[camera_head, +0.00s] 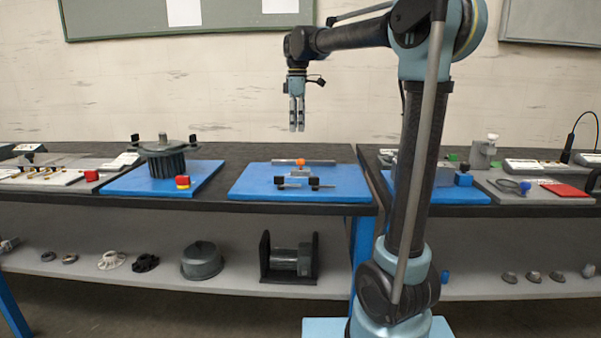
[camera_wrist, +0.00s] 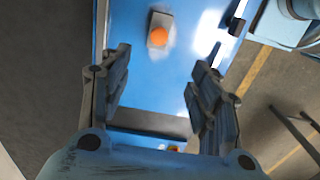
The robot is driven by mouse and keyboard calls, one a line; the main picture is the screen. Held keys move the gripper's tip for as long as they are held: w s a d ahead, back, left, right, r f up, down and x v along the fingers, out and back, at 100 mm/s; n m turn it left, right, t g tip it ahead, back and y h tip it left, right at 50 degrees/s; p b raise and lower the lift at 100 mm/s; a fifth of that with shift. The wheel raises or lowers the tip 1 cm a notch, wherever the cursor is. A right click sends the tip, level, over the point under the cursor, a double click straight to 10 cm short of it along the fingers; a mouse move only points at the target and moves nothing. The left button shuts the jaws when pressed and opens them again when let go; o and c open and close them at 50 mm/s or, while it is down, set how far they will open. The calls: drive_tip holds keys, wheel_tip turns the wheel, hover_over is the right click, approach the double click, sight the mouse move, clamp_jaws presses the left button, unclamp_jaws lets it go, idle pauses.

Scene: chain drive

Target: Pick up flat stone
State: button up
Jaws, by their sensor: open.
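My gripper (camera_head: 297,129) hangs pointing down above the blue board on the bench, clear of everything. In the wrist view the fingers of my gripper (camera_wrist: 162,65) are spread apart with nothing between them. A small grey flat piece (camera_wrist: 159,20) with an orange round thing (camera_wrist: 158,37) on it lies on the blue board, beyond the fingertips. I cannot tell for sure whether this grey piece is the flat stone. The orange thing also shows in the head view (camera_head: 300,161), by a grey bar (camera_head: 285,161).
The blue board (camera_head: 245,187) also carries small black-ended parts (camera_head: 314,183). A dark finned motor-like unit (camera_head: 163,157) stands on another blue board to the left. Several round parts lie on the lower shelf (camera_head: 225,278). The air around my gripper is free.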

sight(300, 159)
wheel_tip(300, 159, down, 10)
drive_tip(key=shift+d+r, duration=0.1)
drive_tip(key=shift+w+d+f, duration=0.1)
drive_tip(key=shift+d+f, duration=0.05)
drive_tip(key=shift+f, duration=1.25)
drive_tip(key=shift+w+d+f, duration=0.1)
drive_tip(key=shift+f, duration=1.25)
drive_tip(key=c, duration=1.3)
drive_tip(key=shift+c, duration=0.2)
wheel_tip(300, 159, up, 10)
drive_tip(key=shift+r, duration=0.1)
